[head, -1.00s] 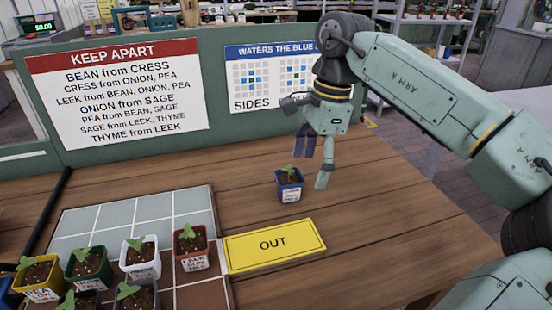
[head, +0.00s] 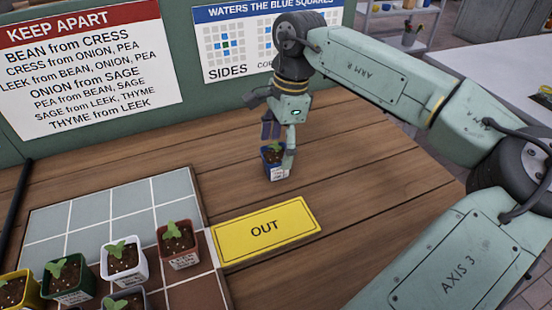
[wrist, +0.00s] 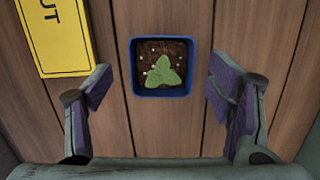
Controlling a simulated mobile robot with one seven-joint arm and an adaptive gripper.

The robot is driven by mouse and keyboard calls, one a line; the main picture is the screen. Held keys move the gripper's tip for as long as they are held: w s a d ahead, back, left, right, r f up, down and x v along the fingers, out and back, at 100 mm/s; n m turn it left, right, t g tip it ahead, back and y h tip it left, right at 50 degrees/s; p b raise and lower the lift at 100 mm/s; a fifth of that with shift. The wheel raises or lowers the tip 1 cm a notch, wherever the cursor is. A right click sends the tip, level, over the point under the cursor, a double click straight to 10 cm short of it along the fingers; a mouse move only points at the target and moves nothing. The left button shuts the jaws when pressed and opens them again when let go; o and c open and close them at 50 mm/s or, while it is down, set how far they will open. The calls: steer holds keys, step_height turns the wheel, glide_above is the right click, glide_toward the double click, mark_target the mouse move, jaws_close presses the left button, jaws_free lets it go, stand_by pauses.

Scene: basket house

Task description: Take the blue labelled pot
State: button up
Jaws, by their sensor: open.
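The blue labelled pot (head: 274,167) stands upright on the wooden table, behind the yellow OUT sign. It holds dark soil and a small green seedling, and a white label shows on its front. In the wrist view the pot (wrist: 162,92) lies ahead of and between the open, purple-padded fingers (wrist: 163,92), with a gap on each side. I see no contact in the wrist view.
The yellow OUT sign (head: 265,230) lies in front of the pot. A tiled grid (head: 110,197) at left has red (head: 179,245), white (head: 123,262), green (head: 68,280) and other pots along its front. A green board stands behind. Bare table lies right of the pot.

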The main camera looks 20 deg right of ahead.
mark_target(276, 153)
steer(key=shift+w+a+f, duration=0.1)
steer(key=shift+a+f, duration=0.05)
steer(key=shift+f, duration=0.65)
steer(key=shift+a+f, duration=0.15)
steer(key=shift+f, duration=0.6)
steer(key=shift+c, duration=0.2)
steer(key=c, duration=1.4)
steer(key=shift+r, duration=0.1)
